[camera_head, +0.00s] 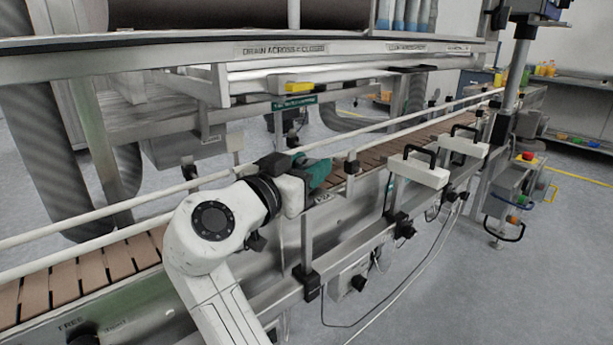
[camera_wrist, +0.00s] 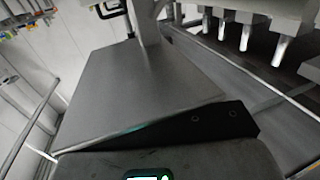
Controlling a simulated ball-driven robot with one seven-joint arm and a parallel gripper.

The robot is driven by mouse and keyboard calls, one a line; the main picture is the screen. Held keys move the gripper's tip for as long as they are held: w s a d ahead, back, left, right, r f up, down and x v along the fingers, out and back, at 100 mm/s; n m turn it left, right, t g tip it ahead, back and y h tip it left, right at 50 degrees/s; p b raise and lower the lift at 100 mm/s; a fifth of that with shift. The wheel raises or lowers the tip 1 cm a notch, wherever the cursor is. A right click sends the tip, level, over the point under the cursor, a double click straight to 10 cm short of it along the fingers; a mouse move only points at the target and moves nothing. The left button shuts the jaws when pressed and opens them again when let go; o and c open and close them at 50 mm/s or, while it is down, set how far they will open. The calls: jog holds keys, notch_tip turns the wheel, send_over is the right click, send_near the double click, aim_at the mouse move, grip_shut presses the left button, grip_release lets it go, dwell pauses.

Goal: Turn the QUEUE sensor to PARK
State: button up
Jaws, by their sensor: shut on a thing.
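My gripper (camera_head: 316,178) is at the end of my white arm, beside the near rail of the conveyor. A teal-green part shows at its end; I cannot tell whether it is a finger or a held thing. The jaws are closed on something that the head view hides. I cannot make out the QUEUE sensor or its PARK mark for certain. In the wrist view, a broad grey sloping plate (camera_wrist: 140,85) fills the middle. A dark wedge with two screws (camera_wrist: 210,119) lies below it, and a small green-lit display (camera_wrist: 148,177) shows at the bottom edge.
The conveyor (camera_head: 85,275) with brown slats runs from lower left to upper right, with white guide rails. Two white blocks with black handles (camera_head: 418,172) sit on the near side to the right. Metal framework stands behind. The floor at right (camera_head: 530,290) is clear.

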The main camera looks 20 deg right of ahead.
dwell(0.3)
jog(key=o, duration=1)
jog(key=shift+c, duration=0.2)
jog(key=p+v, duration=0.1)
jog(key=v, duration=0.9)
jog(key=shift+a, duration=0.4)
jog(key=shift+s, duration=0.1)
